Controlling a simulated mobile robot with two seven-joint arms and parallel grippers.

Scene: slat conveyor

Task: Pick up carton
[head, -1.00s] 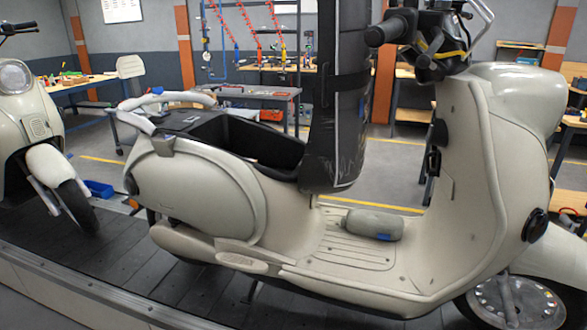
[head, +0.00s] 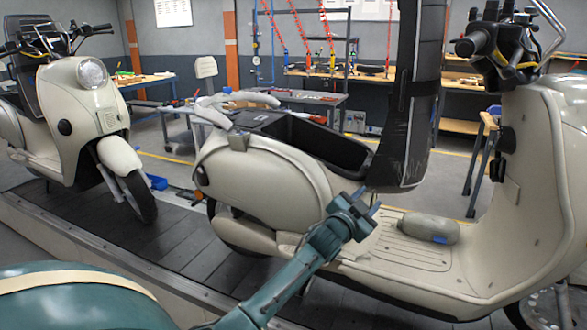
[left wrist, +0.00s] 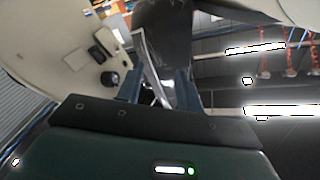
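I cannot make out a carton in either view. My left gripper (head: 360,204) is in front of the near cream scooter (head: 270,185), between its rear body and its footboard. In the left wrist view its two fingers (left wrist: 158,88) stand apart, with a dark piece and a pale metallic edge beyond them; no held object shows. The scooter's under-seat bin (head: 320,145) is open, but its floor is hidden. A grey rounded bundle (head: 430,227) with a blue mark lies on the footboard, right of the gripper. My right gripper is not in view.
A tall dark upright piece (head: 405,115), seemingly the raised seat, stands beside the bin. A second scooter (head: 85,110) stands at left on the slat conveyor (head: 170,235). A blue tray (head: 157,182) and workbenches (head: 320,102) are behind.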

